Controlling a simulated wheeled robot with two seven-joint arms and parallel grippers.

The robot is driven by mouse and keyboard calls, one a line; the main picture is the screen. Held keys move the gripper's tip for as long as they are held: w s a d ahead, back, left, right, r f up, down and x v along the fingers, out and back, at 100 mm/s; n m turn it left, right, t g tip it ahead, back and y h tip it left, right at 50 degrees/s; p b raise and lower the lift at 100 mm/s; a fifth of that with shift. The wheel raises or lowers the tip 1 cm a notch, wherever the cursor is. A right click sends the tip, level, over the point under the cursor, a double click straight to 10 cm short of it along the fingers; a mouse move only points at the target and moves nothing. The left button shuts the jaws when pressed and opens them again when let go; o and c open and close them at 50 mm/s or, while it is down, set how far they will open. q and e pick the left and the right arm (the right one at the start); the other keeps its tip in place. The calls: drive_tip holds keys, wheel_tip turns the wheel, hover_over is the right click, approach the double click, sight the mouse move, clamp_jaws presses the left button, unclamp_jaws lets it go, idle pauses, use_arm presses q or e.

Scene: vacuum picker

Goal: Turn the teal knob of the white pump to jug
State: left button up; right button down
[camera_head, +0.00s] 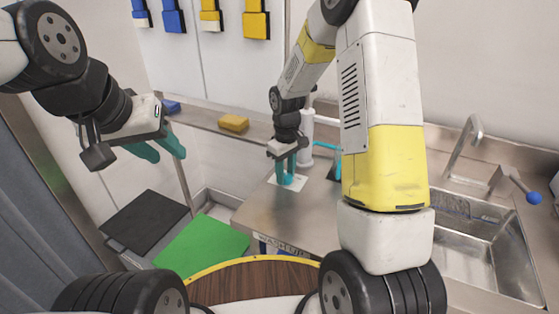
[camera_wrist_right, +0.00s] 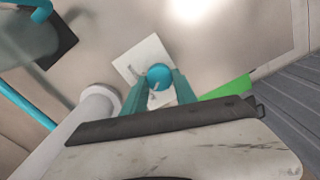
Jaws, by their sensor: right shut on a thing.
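The teal knob (camera_wrist_right: 160,74) is round and sits over a white square plate (camera_wrist_right: 143,52) on the steel counter. My right gripper (camera_wrist_right: 161,88) points down with its teal fingers shut on the knob's two sides. In the head view this gripper (camera_head: 287,178) stands over the white plate (camera_head: 301,181), and the knob is largely hidden by the fingers. The white pump (camera_head: 306,130) is an upright cylinder just behind the gripper; it also shows in the wrist view (camera_wrist_right: 92,108). A knob marking cannot be read. My left gripper (camera_head: 166,149) is open and empty in the air.
Teal tubing (camera_head: 327,147) runs right from the pump. A clear vessel (camera_wrist_right: 22,45) stands by a dark mat (camera_wrist_right: 62,42). A sink (camera_head: 480,235) with a blue-handled tap lies right. A yellow sponge (camera_head: 234,123) is on the back ledge. Green (camera_head: 205,245) and black (camera_head: 146,222) panels lie lower left.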

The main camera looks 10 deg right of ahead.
drive_tip(key=shift+n, duration=0.5)
drive_tip(key=c, duration=1)
unclamp_jaws()
wheel_tip(320, 180, up, 7)
drive_tip(key=shift+r, duration=0.4)
